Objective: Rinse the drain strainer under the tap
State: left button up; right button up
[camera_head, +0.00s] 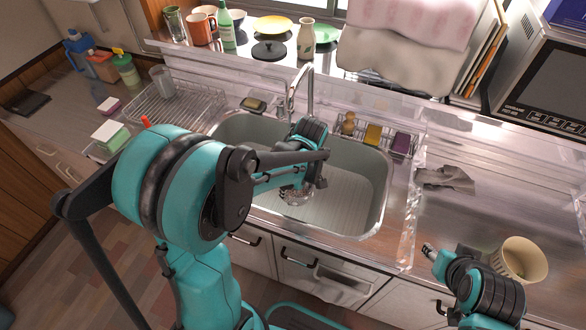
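The tap (309,84) rises from the back edge of the sink (352,205). A round, greyish mesh-like thing, which looks like the drain strainer (296,197), shows in the sink just below my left gripper (304,186). My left arm reaches over the sink from the left, and its links hide most of the fingers. I cannot tell whether they are closed on the strainer or only above it. My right gripper (430,250) is over the front of the counter, right of the sink, near a cream bin (518,259). Its finger opening is unclear.
A wire dish rack (178,105) stands left of the sink. A caddy with sponges (372,134) sits at its back right. A grey cloth (446,179) lies on the right counter. A bottle (306,40) and plates stand on the ledge behind the tap.

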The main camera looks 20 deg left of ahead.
pick_arm(q)
jog(key=shift+s, duration=0.15)
jog(key=shift+a, duration=0.15)
jog(key=shift+w+a+f, duration=0.1)
jog(key=shift+w+a, duration=0.2)
jog(key=shift+w, duration=0.35)
jog(key=w+a+f+b, duration=0.2)
jog(key=w+a, duration=0.4)
jog(key=w, duration=0.4)
jog(key=shift+w+a+f+b, duration=0.15)
jog(key=shift+a+f+b, duration=0.05)
jog(key=shift+a+b, duration=0.15)
jog(key=shift+d, duration=0.1)
jog(key=shift+w+d, duration=0.35)
jog(key=shift+d, duration=0.1)
jog(key=shift+s+a, duration=0.1)
jog(key=shift+a, duration=0.05)
jog(key=shift+s+a, duration=0.25)
jog(key=shift+a, duration=0.15)
